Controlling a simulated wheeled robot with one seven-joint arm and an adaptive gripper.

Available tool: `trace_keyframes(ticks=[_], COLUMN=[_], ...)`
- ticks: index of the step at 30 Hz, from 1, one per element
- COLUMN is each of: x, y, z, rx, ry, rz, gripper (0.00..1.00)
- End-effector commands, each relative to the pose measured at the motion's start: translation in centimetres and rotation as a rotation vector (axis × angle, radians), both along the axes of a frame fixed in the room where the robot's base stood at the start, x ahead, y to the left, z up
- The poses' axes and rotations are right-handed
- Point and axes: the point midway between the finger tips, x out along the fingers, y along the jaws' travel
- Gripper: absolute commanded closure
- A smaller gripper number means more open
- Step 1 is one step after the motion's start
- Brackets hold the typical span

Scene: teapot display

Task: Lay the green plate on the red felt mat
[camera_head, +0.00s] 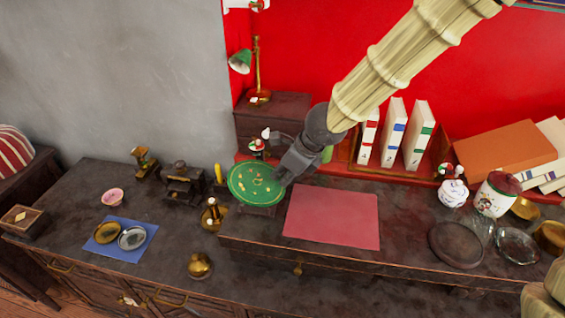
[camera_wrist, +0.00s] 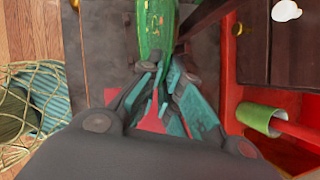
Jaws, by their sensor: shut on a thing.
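The green plate (camera_head: 257,184), with gold patterning, is left of the red felt mat (camera_head: 331,217). My gripper (camera_head: 281,174) is shut on the plate's right rim. In the wrist view, the plate (camera_wrist: 155,25) shows nearly edge-on between the fingertips of my gripper (camera_wrist: 160,75). A dark support shows under the plate's front edge; I cannot tell whether the plate touches it. The red mat lies flat and bare on the raised dark desk top. Parts of the mat (camera_wrist: 152,122) show between the fingers in the wrist view.
A brass bottle (camera_head: 212,215) stands left of the plate, near a yellow candle (camera_head: 219,174). White books (camera_head: 392,130) stand behind the mat. A dark round dish (camera_head: 455,245) and jars are at right. A blue cloth (camera_head: 105,248) with two small dishes lies at left.

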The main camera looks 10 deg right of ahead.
Motion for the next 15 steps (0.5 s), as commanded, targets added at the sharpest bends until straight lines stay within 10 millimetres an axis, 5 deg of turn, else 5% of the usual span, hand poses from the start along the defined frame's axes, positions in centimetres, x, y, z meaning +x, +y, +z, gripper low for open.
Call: trace_keyframes(ticks=[15], x=[1.9], y=[-0.2], z=[0.5], rx=[0.004], ry=[0.138], rz=[-0.005], gripper=[1.0])
